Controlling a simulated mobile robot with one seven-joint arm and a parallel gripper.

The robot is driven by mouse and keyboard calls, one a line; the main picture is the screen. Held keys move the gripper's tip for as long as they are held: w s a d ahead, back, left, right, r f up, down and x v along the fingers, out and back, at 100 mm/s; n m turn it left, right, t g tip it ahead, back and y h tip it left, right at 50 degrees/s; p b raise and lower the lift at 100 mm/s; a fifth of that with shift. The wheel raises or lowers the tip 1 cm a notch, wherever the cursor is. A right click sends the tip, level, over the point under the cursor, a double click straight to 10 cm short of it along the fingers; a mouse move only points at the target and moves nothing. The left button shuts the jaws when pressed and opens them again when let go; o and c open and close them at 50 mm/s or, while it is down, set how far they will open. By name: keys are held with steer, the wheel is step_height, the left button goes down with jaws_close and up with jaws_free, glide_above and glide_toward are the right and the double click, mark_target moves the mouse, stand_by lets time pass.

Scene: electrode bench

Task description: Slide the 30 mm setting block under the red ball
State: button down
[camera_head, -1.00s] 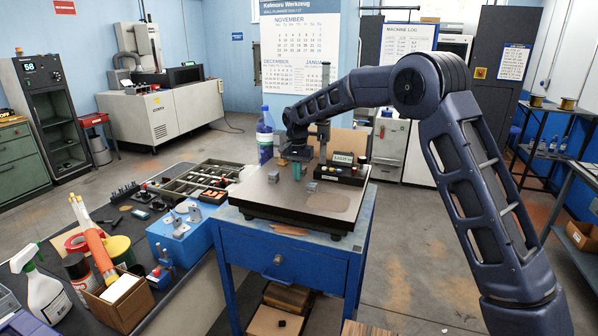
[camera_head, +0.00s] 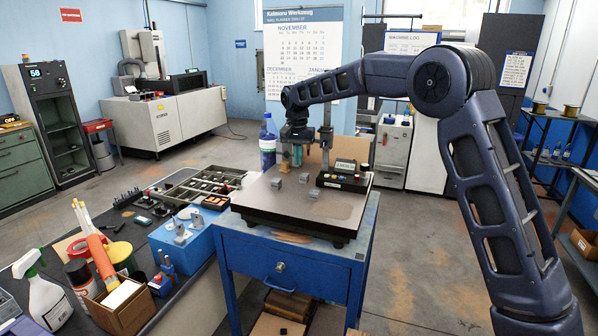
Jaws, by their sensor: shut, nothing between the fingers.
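My gripper (camera_head: 297,157) is shut and empty, pointing down over the back part of the dark surface plate (camera_head: 270,207). Three small grey blocks lie on the plate: one at the left (camera_head: 276,184), one just below my gripper (camera_head: 303,178) and one nearer the front (camera_head: 313,193). They are too small here to tell which is the 30 mm setting block. A stand with an upright column (camera_head: 326,137) rises behind my gripper. I cannot make out the red ball for certain.
A blue-capped bottle (camera_head: 268,142) stands behind the plate's left side. A parts tray (camera_head: 185,190) and blue box (camera_head: 176,240) are to the left. The plate's front is clear.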

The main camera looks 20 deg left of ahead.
mark_target(303, 181)
steer(key=s+f+n+t, duration=0.1)
steer(key=s+n+t, duration=0.3)
steer(key=n, duration=1.3)
steer(key=s+f+n+t, duration=0.2)
steer(key=s+n+t, duration=0.25)
steer(key=n, duration=1.35)
steer(key=x, duration=0.9)
steer(key=shift+w+a, duration=0.15)
steer(key=shift+w, duration=0.2)
steer(key=shift+w+r, duration=0.1)
steer(key=shift+w, duration=1.85)
